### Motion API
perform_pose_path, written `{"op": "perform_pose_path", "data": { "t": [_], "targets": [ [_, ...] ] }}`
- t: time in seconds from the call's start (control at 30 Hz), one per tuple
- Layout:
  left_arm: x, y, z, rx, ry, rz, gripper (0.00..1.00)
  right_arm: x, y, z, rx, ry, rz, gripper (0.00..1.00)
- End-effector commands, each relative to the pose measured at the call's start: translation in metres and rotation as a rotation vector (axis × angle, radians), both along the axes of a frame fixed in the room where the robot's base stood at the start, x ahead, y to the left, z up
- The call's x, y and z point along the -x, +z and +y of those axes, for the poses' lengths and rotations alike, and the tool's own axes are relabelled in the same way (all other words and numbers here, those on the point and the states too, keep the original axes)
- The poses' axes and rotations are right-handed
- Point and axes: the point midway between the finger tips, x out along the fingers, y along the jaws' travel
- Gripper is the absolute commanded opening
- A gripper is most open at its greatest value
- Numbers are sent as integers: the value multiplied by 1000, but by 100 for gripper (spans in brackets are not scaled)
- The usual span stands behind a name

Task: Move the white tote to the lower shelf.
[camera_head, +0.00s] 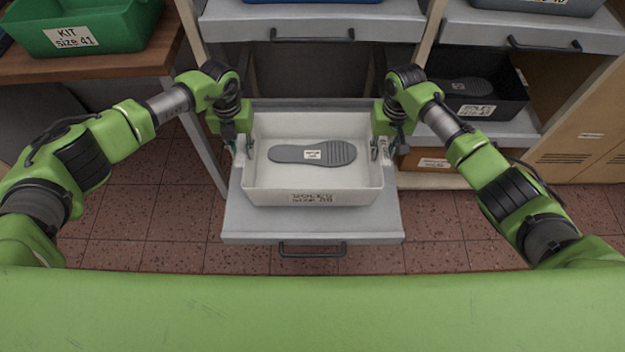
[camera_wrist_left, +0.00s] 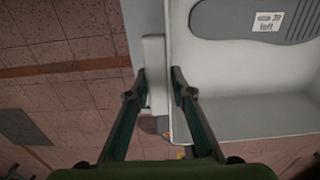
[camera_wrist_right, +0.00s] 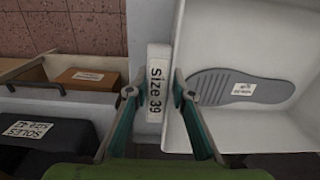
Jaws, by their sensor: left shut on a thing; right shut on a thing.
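The white tote (camera_head: 255,190) holds a grey sole (camera_head: 313,153) with a small label. It is over the pulled-out lower shelf (camera_head: 300,225), and I cannot tell whether it rests on it or hangs just above. My left gripper (camera_head: 242,146) is shut on the tote's left side; the left wrist view shows its fingers (camera_wrist_left: 158,88) around the side handle (camera_wrist_left: 154,70). My right gripper (camera_head: 384,148) is shut on the tote's right side; the right wrist view shows its fingers (camera_wrist_right: 158,92) around the handle marked Size 39 (camera_wrist_right: 157,75).
A grey upper drawer (camera_head: 310,20) sits above and behind. A black tote (camera_head: 510,95) stands on a shelf at the right, with a brown box (camera_head: 425,160) below it. A green kit tote (camera_head: 120,30) is on the wooden table at the left. Tiled floor is clear in front.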

Motion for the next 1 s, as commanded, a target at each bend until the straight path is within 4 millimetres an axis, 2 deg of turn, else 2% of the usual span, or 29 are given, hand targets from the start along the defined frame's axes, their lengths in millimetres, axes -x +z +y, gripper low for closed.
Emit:
{"op": "perform_pose_path", "data": {
  "t": [0.03, 0.37, 1.0],
  "targets": [
    [-1, 0, 6, -10, 4, 0, 0, 0, 0, -5, 11, -4, 1, 0],
    [0, -9, 5, -10, 4, 0, 0, 0, -9, -6, 11, -5, 1, 0],
    [0, -48, 5, -10, 4, 0, 0, 0, -48, -6, 11, -5, 1, 0]
  ]
}}
